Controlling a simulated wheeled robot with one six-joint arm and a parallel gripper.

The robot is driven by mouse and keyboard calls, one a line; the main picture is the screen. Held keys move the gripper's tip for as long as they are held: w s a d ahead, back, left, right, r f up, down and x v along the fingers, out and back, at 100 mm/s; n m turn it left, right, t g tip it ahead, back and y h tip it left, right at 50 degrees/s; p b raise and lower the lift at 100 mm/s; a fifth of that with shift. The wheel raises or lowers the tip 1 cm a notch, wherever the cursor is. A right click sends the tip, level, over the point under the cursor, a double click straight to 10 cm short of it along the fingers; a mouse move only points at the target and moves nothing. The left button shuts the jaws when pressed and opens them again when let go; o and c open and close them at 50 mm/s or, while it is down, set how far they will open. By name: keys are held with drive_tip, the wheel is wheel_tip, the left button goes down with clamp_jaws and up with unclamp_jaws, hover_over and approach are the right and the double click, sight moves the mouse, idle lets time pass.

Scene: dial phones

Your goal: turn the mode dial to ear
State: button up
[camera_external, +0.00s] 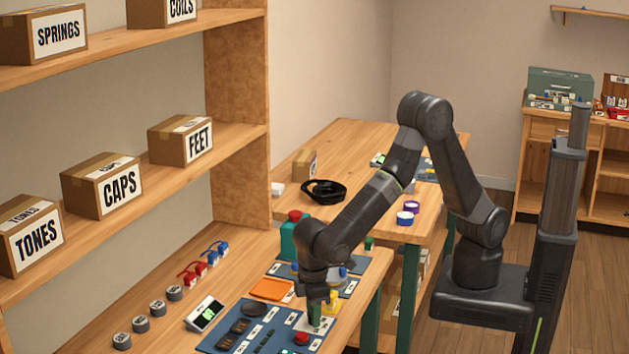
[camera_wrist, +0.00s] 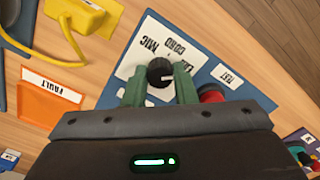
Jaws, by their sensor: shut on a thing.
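The mode dial (camera_wrist: 159,71) is a small round black knob with a white pointer mark, on a white label plate (camera_wrist: 133,65) in the wrist view. The mark points roughly right in that view. Upside-down words, MIC and CORD among them, are printed beyond the dial; another word beside the knob is partly covered. My gripper (camera_wrist: 160,88) has green fingers on both sides of the dial and is shut on it. In the external view my gripper (camera_external: 316,312) points down over the blue mat; the dial is hidden there.
A red button (camera_wrist: 211,94) sits just right of the fingers. A yellow thing with a cable (camera_wrist: 80,14) and an orange tray (camera_wrist: 50,103) lie on the left. In the external view, a small screen (camera_external: 204,314) and several grey round pieces (camera_external: 140,324) stand left of the mat.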

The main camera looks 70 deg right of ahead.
drive_tip(key=shift+r+m, duration=0.1)
drive_tip(key=shift+m, duration=0.2)
idle(0.4)
drive_tip(key=o, duration=1)
wheel_tip(320, 180, up, 14)
drive_tip(key=shift+f, duration=0.2)
wheel_tip(320, 180, down, 14)
drive_tip(key=shift+r, duration=0.1)
drive_tip(key=shift+r, duration=0.1)
idle(0.4)
